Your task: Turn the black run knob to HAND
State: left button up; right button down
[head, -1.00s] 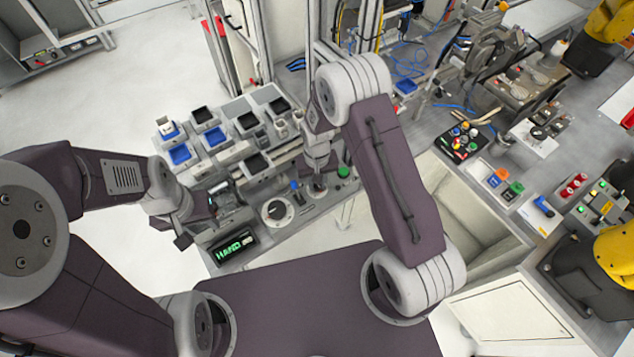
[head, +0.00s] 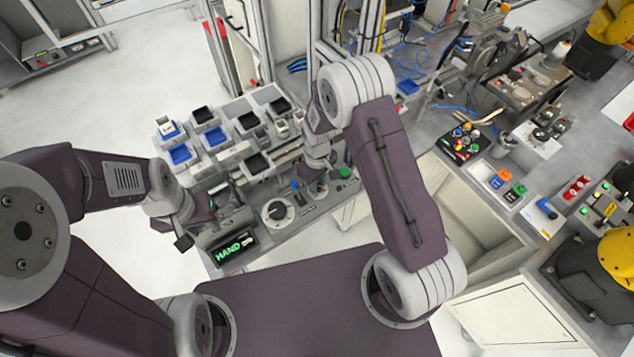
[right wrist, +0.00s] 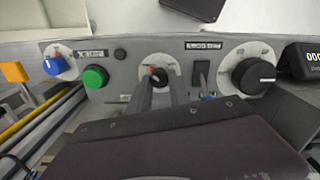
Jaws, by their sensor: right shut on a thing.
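A small black knob (right wrist: 158,76) on a round pale plate shows in the right wrist view, with a red mark above it. My right gripper (right wrist: 160,88) has its fingers on either side of this knob and is shut on it. In the head view my right gripper (head: 318,178) points down at the panel, and its wrist hides much of the knob. The small display (head: 234,249) reads HAND in green. My left gripper (head: 184,240) hangs beside the display, and its fingers are too unclear to judge.
A larger black dial (right wrist: 254,76) and a dark switch (right wrist: 201,74) sit right of the held knob in the right wrist view. A green button (right wrist: 95,77) and a blue knob (right wrist: 55,65) sit left. Several bins stand behind the panel (head: 298,215).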

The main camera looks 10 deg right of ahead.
jog(key=shift+w+r, duration=0.15)
jog(key=c, duration=1.2)
grip_release()
jog(key=shift+s, duration=0.2)
notch_tip(320, 180, up, 9)
jog(key=b, duration=0.1)
jog(key=shift+b, duration=0.35)
